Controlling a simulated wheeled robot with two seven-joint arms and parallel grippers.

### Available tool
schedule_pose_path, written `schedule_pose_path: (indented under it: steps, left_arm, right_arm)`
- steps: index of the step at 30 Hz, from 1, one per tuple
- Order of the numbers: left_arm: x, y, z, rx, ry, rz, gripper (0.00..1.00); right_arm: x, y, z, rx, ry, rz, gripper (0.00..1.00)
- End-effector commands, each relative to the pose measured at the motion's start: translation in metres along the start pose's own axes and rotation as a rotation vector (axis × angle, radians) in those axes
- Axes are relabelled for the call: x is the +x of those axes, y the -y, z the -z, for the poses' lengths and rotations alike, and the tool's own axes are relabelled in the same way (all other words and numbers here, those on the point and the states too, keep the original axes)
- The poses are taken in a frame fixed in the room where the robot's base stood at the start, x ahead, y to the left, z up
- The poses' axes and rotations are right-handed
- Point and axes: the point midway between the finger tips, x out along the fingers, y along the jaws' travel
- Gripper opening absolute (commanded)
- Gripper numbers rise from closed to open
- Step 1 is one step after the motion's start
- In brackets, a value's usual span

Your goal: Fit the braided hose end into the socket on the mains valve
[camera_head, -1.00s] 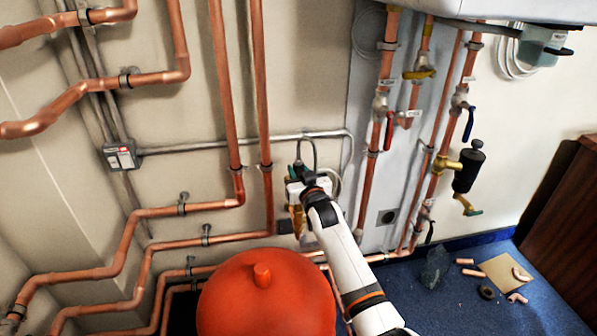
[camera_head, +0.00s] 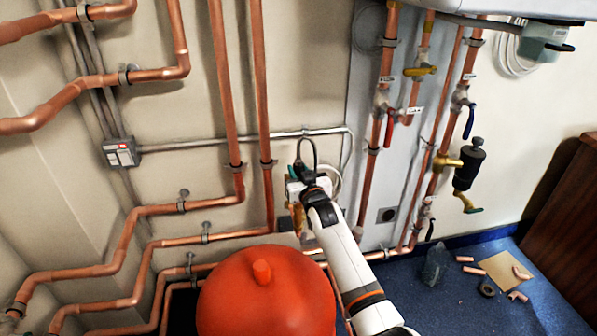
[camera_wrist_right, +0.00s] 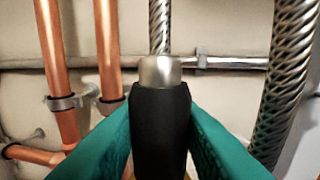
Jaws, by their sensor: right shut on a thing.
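My right gripper (camera_head: 300,174) is in front of the wall, right of two upright copper pipes. In the right wrist view its green fingers (camera_wrist_right: 160,118) are shut on a black sleeve (camera_wrist_right: 160,130). A silver collar (camera_wrist_right: 160,71) tops the sleeve, and the braided hose (camera_wrist_right: 159,25) runs up from it. In the head view the hose (camera_head: 306,142) makes a dark loop above the gripper. A brass fitting (camera_head: 297,215) shows below the gripper, partly hidden by my arm. I cannot tell whether it is the mains valve, and no socket is clearly visible. My left gripper is not in view.
A red rounded tank (camera_head: 265,295) stands at the front, left of my right arm. Copper pipes (camera_head: 228,90) run along the wall. A thicker braided hose (camera_wrist_right: 287,75) passes at right in the wrist view. Pipe offcuts (camera_head: 470,269) lie on the blue floor.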

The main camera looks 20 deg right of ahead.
Motion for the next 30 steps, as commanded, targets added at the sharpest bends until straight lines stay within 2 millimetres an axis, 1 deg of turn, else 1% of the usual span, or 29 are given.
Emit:
schedule_pose_path:
  steps: [1,2,3,6,14,17,20,27,30]
  left_arm:
    - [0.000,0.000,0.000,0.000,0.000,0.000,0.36]
    - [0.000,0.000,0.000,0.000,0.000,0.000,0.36]
    - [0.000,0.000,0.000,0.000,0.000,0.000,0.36]
    - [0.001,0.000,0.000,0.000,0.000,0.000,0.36]
    - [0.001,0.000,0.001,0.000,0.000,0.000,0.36]
    - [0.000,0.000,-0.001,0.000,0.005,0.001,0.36]
    - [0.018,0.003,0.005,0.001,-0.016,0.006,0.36]
    - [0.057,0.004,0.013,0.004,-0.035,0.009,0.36]
    - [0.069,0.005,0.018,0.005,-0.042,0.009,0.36]
  right_arm:
    - [0.000,0.000,-0.001,0.000,0.002,0.000,0.02]
    - [0.000,0.000,-0.001,0.000,0.002,0.000,0.33]
    - [0.000,0.000,-0.001,0.000,0.002,0.000,0.39]
    - [0.000,0.000,-0.001,0.000,0.001,0.000,0.53]
    - [-0.001,0.000,0.000,0.000,-0.001,0.000,0.53]
    - [-0.006,0.000,0.000,0.000,-0.001,0.000,0.53]
    - [-0.020,0.000,0.000,0.000,-0.001,0.000,0.53]
    - [-0.072,0.000,-0.001,0.000,-0.002,-0.001,0.53]
    - [-0.091,0.000,-0.001,0.000,-0.001,0.000,0.53]
